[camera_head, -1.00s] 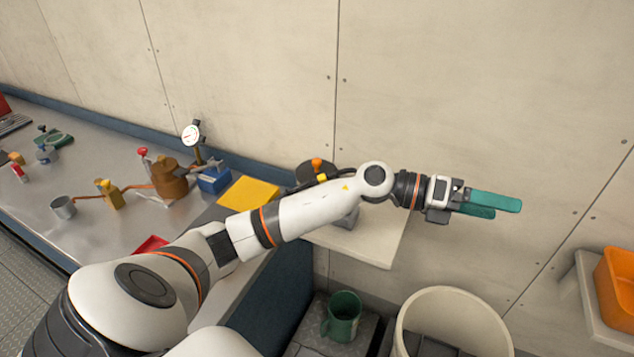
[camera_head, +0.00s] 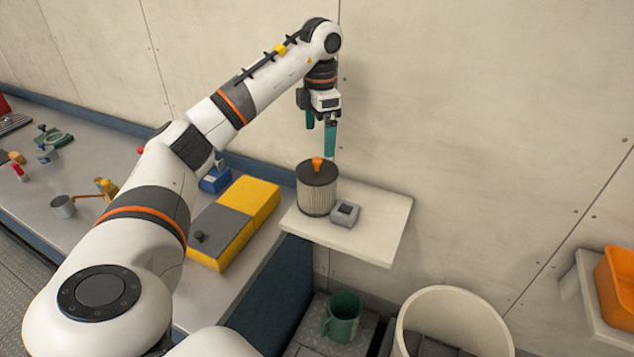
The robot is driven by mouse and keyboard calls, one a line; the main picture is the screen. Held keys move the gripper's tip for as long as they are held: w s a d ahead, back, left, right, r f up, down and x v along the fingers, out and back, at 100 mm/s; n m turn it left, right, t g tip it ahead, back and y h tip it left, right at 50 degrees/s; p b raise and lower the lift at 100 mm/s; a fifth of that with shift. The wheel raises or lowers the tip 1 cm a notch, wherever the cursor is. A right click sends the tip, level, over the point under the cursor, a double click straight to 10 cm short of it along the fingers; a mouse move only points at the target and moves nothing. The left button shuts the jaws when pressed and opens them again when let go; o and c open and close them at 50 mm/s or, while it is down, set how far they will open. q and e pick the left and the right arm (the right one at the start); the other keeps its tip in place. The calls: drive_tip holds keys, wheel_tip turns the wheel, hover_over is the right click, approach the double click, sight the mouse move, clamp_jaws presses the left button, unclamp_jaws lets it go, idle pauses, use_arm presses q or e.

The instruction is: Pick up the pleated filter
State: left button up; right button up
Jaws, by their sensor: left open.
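The pleated filter (camera_head: 316,196) is an upright cylinder with pale pleated sides, a dark top and an orange knob. It stands on a small white shelf (camera_head: 362,240) on the wall. My left gripper (camera_head: 320,142) points down with its teal fingers apart and empty. In the picture it is just above the filter's knob, not visibly touching it. My right gripper is not in view.
A yellow and grey case (camera_head: 232,222) lies on the bench at left. Below are a green mug (camera_head: 342,317) and a large cream bucket (camera_head: 455,305). An orange bin (camera_head: 615,285) is at far right.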

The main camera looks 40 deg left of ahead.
sight(317, 158)
use_arm(q)
wheel_tip(317, 158, down, 5)
drive_tip(key=shift+r+p, duration=0.1)
drive_tip(key=shift+p, duration=0.55)
drive_tip(key=f+p, duration=0.1)
drive_tip(key=f, duration=0.1)
drive_tip(key=f+p, duration=0.1)
drive_tip(key=f, duration=0.1)
drive_tip(key=shift+s+a+f, duration=0.2)
drive_tip(key=shift+f, duration=0.5)
drive_tip(key=shift+c, duration=0.3)
drive_tip(key=c, duration=0.6)
